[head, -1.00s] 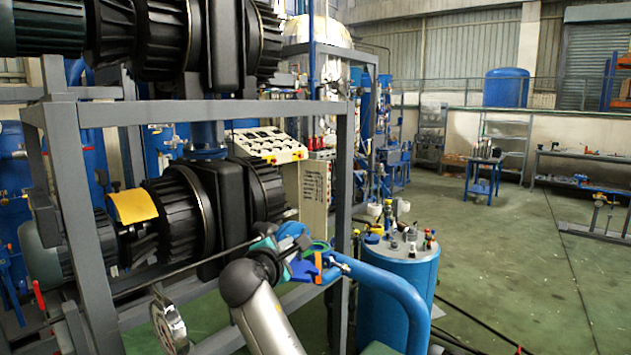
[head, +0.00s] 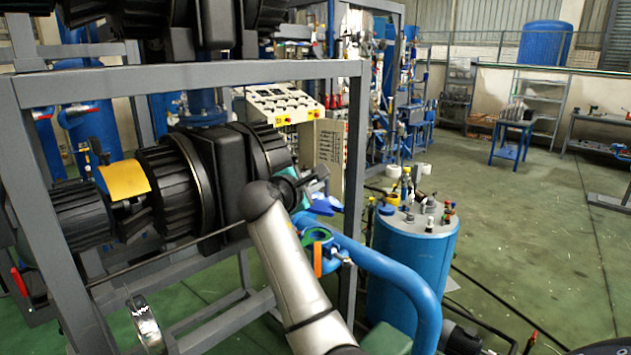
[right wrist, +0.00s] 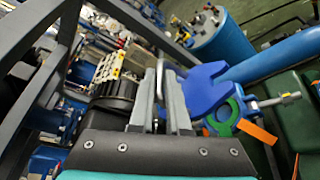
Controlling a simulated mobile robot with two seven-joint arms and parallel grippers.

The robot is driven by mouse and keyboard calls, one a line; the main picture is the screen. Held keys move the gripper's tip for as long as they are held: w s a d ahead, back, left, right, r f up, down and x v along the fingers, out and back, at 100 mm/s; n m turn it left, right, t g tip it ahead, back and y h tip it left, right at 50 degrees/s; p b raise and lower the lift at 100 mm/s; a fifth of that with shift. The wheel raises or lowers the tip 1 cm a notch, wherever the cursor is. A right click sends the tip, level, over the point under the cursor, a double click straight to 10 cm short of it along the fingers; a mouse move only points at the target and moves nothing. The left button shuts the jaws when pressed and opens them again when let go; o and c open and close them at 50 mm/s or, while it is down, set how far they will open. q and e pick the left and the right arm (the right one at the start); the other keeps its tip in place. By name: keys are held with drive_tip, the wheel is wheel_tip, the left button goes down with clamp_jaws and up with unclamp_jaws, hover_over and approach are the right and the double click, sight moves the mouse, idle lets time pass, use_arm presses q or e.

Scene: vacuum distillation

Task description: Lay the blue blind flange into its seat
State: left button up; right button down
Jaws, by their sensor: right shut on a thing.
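The blue blind flange (head: 325,206) is held by my right gripper (head: 314,178) and sits above and a little behind the seat. In the right wrist view the flange (right wrist: 207,88) shows just right of the fingers (right wrist: 162,108), with a metal loop between them. The seat is the open pipe end with a green ring (head: 317,236) and an orange tab (head: 318,260). The ring also shows in the right wrist view (right wrist: 224,117), partly hidden under the flange. The flange looks apart from the seat. My left gripper is out of view.
A grey steel frame (head: 200,76) with black ribbed machinery (head: 178,185) stands at left, close to my arm. A blue pipe (head: 395,285) curves right from the seat. A blue drum (head: 410,265) with small fittings on top stands behind. Open green floor lies at right.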

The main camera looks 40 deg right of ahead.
sight(315, 212)
drive_tip(key=shift+d+r+p, duration=0.1)
drive_tip(key=shift+r+p, duration=0.05)
drive_tip(key=shift+p, duration=0.3)
drive_tip(key=shift+f+b, duration=0.4)
drive_tip(key=shift+f, duration=0.95)
use_arm(q)
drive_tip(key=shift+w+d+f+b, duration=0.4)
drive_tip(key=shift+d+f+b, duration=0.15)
drive_tip(key=shift+b, duration=0.1)
use_arm(e)
drive_tip(key=shift+f, duration=1.6)
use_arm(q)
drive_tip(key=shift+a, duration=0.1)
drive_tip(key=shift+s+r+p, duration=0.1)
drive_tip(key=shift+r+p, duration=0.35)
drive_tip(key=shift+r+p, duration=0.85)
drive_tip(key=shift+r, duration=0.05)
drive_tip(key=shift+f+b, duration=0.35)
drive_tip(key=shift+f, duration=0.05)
use_arm(e)
drive_tip(key=shift+f, duration=0.9)
